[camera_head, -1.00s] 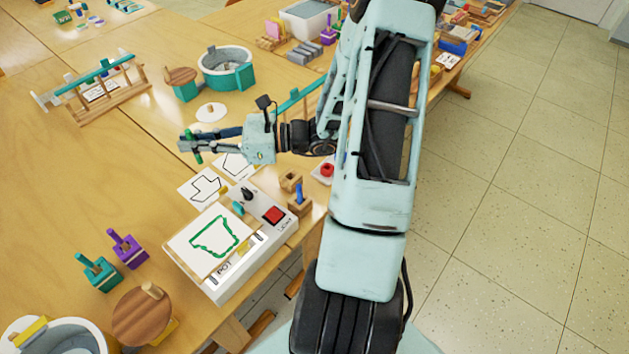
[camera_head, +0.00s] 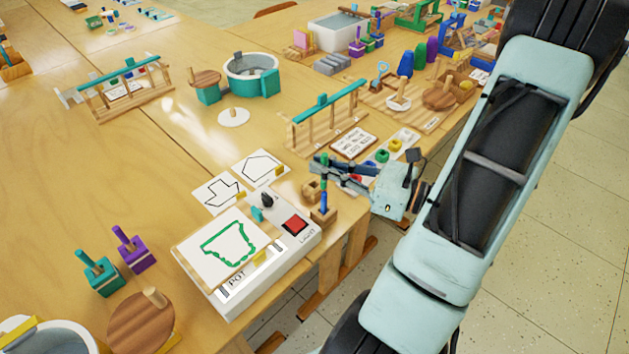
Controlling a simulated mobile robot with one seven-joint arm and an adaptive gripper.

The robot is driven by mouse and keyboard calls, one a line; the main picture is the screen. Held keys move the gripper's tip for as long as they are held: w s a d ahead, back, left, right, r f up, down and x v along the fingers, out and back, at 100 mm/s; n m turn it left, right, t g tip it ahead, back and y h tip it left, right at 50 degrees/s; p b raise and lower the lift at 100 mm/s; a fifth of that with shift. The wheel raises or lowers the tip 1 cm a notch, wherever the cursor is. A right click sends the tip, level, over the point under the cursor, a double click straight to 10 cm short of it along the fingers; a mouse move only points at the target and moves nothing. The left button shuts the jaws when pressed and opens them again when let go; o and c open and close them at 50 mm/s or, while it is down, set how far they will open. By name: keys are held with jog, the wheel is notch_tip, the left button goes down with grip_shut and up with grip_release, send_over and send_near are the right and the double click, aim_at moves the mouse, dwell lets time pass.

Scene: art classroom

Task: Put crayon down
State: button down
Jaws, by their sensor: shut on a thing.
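My gripper (camera_head: 326,167) is shut on a green crayon (camera_head: 324,158), held upright between the fingertips. It is above two small wooden holder blocks near the table's right edge. One block (camera_head: 322,217) has a blue crayon (camera_head: 323,202) standing in it, just below the green crayon in the picture. The other block (camera_head: 311,190), a little behind, shows an open top. The green crayon's lower end is near the blue one; whether they touch I cannot tell. Left of the blocks is a white light box (camera_head: 234,291) with a green pot outline on its paper (camera_head: 222,246).
The box has a red button (camera_head: 295,225) and a black knob (camera_head: 267,199). Outline cards (camera_head: 220,193) lie behind it. A wooden rack with a teal bar (camera_head: 330,110) stands behind the gripper.

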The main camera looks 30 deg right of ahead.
jog(key=b, duration=0.1)
send_over(314, 176)
jog(key=s+a, duration=0.1)
jog(key=s, duration=0.2)
notch_tip(314, 176, down, 6)
jog(key=shift+w+a+f+b, duration=0.1)
jog(key=shift+f+b, duration=0.2)
jog(key=shift+f, duration=0.05)
jog(key=shift+w+f+b, duration=0.15)
jog(key=shift+f+b, duration=0.2)
jog(key=shift+f, duration=1.25)
jog(key=shift+f, duration=0.15)
jog(key=c, duration=2.1)
grip_release()
jog(key=v, duration=1.2)
jog(key=shift+p, duration=0.3)
